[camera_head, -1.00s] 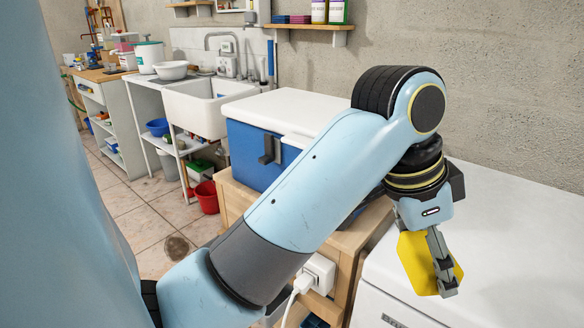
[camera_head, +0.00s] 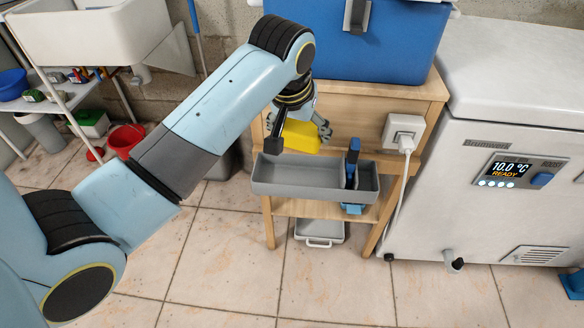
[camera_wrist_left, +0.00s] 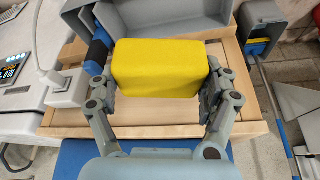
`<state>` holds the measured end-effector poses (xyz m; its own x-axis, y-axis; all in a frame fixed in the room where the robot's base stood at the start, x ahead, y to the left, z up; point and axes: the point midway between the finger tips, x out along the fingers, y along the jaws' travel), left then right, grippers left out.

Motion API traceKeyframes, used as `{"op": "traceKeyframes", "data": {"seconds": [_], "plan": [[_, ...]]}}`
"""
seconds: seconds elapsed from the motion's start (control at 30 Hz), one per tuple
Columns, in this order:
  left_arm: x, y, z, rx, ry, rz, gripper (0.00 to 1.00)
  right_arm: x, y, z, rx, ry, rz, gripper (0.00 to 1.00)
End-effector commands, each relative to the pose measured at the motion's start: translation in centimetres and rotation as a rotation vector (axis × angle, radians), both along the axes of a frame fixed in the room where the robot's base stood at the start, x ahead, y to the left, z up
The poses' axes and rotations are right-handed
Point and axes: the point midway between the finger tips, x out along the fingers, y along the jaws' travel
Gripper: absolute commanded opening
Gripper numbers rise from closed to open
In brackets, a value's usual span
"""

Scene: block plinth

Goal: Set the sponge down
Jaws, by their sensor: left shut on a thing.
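The yellow sponge (camera_head: 305,139) is in my left gripper (camera_head: 298,132), which is shut on it. In the left wrist view the sponge (camera_wrist_left: 158,68) sits between the two fingers, its near face plain. The grey caddy (camera_head: 290,190) is on the front of the wooden stand. The sponge appears just above and behind the caddy's left part; whether they touch I cannot tell. The caddy's grey wall also shows beyond the sponge in the left wrist view (camera_wrist_left: 180,20). My right gripper is not in view.
A blue-handled tool (camera_head: 351,165) stands in the caddy's right part. A blue cool box (camera_head: 370,45) is on the wooden stand (camera_head: 420,108). A white plug and cable (camera_head: 404,132) are at right, beside the white freezer (camera_head: 500,120). The tiled floor in front is clear.

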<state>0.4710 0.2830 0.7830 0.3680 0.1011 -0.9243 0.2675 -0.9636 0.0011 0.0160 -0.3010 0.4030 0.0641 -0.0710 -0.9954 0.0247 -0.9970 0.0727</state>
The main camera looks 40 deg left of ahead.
Motion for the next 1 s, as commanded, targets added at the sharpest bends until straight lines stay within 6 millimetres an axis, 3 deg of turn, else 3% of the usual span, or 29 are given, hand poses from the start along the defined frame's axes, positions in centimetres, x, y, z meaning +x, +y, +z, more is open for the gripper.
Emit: {"op": "traceKeyframes", "data": {"seconds": [0.03, 0.1, 0.4, 0.87, 1.0], "plan": [[0.6, 1.1, -2.3, 0.003, 0.004, 0.073, 0.51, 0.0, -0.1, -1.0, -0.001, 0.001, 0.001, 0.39], [1.1, 2.2, -4.1, 0.000, 0.002, 0.163, 0.51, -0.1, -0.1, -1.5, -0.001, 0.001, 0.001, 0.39], [1.6, 3.5, -10.2, -0.003, 0.004, 0.272, 0.51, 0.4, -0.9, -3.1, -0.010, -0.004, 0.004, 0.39], [1.6, 3.4, -15.8, -0.004, 0.003, 0.270, 0.51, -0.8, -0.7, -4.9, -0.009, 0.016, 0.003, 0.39], [1.6, 3.4, -16.0, -0.004, 0.000, 0.270, 0.51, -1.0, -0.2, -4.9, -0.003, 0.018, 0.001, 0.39]]}}
